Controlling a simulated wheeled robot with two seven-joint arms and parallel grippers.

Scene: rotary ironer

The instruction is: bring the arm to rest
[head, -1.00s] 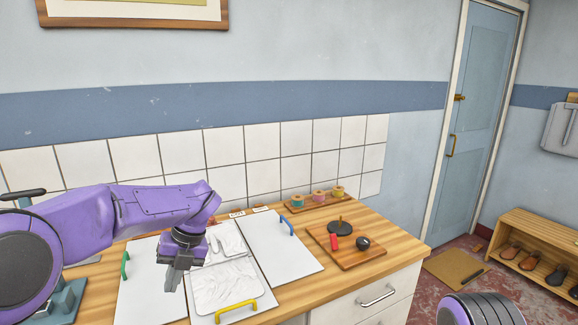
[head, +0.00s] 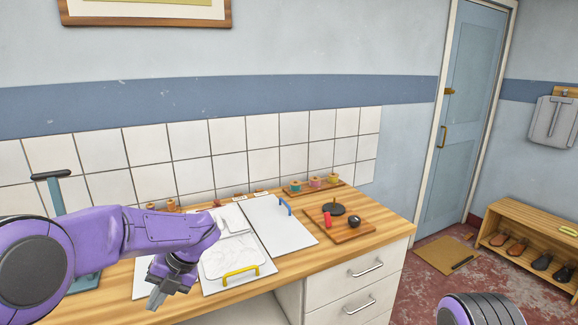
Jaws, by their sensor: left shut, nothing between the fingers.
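My left arm comes in from the left in purple. Its gripper (head: 157,298) points down, shut and empty, in front of the left white board (head: 140,283) near the counter's front edge. The middle board (head: 262,262) has a yellow handle (head: 241,273) and a pale, creased cloth (head: 232,258) lying on it. The right board (head: 285,228) has a blue handle (head: 286,206). My left forearm and wrist hide much of the left board. My right gripper is not in view.
A wooden board (head: 350,238) with a red item (head: 327,219) and a dark knob (head: 354,221) lies on the counter's right. Thread spools (head: 315,182) stand behind on a small rack. A teal stand (head: 54,190) rises behind my left arm. Drawers (head: 362,263) are below.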

